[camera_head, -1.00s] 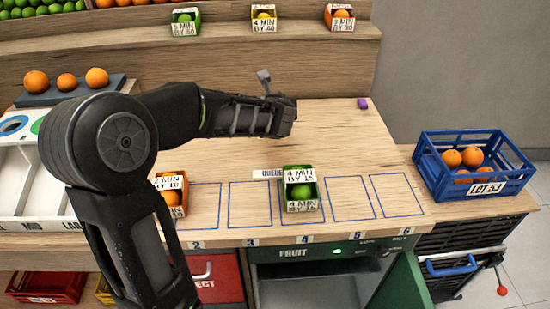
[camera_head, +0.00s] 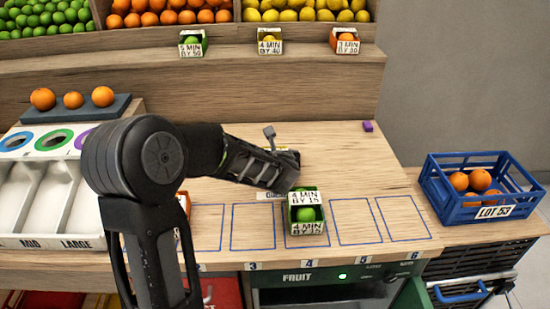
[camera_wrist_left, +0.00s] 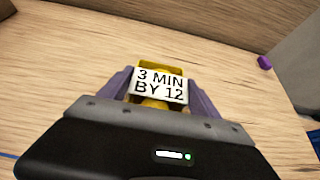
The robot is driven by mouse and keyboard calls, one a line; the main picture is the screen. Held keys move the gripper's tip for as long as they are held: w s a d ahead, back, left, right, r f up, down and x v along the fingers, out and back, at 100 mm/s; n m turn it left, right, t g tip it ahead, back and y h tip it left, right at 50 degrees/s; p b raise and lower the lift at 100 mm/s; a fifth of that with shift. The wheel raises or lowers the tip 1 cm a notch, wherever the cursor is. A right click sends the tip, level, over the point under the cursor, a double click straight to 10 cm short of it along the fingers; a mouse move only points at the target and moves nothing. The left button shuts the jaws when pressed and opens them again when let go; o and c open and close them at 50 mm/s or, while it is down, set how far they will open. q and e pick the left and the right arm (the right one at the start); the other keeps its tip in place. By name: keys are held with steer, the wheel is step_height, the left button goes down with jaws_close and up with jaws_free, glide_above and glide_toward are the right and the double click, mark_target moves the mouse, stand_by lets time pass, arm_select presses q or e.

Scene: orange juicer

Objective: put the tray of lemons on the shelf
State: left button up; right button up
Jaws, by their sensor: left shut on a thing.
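A yellow tray (camera_wrist_left: 160,65) labelled "3 MIN BY 12" is between the two purple fingers of my left gripper (camera_wrist_left: 160,92) in the wrist view. The gripper is shut on it; part of something yellow shows below the label. The wooden shelf (camera_head: 120,72) runs along the back. A lemon tray (camera_head: 269,42) labelled "4 MIN BY 40" stands on it, between a lime tray (camera_head: 193,43) and an orange tray (camera_head: 344,41). My right gripper is out of view.
A lime tray (camera_head: 307,213) labelled "4 MIN BY 15" stands in the queue, close to my left wrist. A partly hidden orange tray is left of it. A blue crate (camera_head: 482,188) of oranges is at the right. A purple block (camera_head: 367,126) lies on the counter. Shelf gaps between trays are bare.

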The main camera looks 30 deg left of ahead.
arm_select(q)
steer(key=shift+f, duration=0.4)
steer(key=shift+f, duration=0.15)
steer(key=o, duration=1.7)
steer(key=shift+o, duration=0.2)
